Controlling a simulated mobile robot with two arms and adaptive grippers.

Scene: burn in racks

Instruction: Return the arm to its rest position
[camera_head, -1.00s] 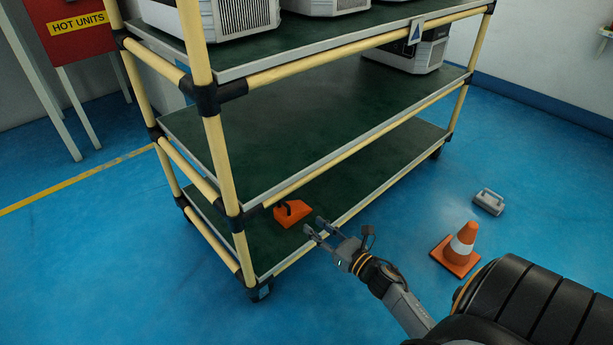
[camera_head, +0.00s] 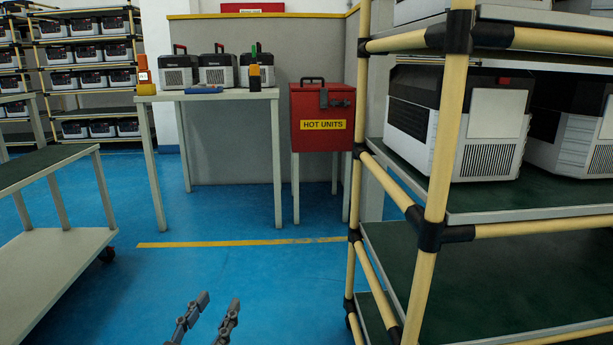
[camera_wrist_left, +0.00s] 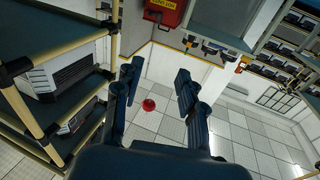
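My left gripper (camera_head: 218,301) shows at the bottom of the head view, as two grey fingers held apart over the blue floor. In the left wrist view its two dark fingers (camera_wrist_left: 158,84) are also apart, with nothing between them. The gripper is clear of the yellow-tubed rack (camera_head: 437,180), which stands to its right in the head view. The rest of the left arm is below the picture. My right gripper is not in view.
White-and-black units (camera_head: 470,125) stand on the rack. A red "HOT UNITS" box (camera_head: 322,118) and a white table (camera_head: 215,96) with several units stand behind. A low green-topped cart (camera_head: 60,250) is at left. Blue floor lies open between cart and rack.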

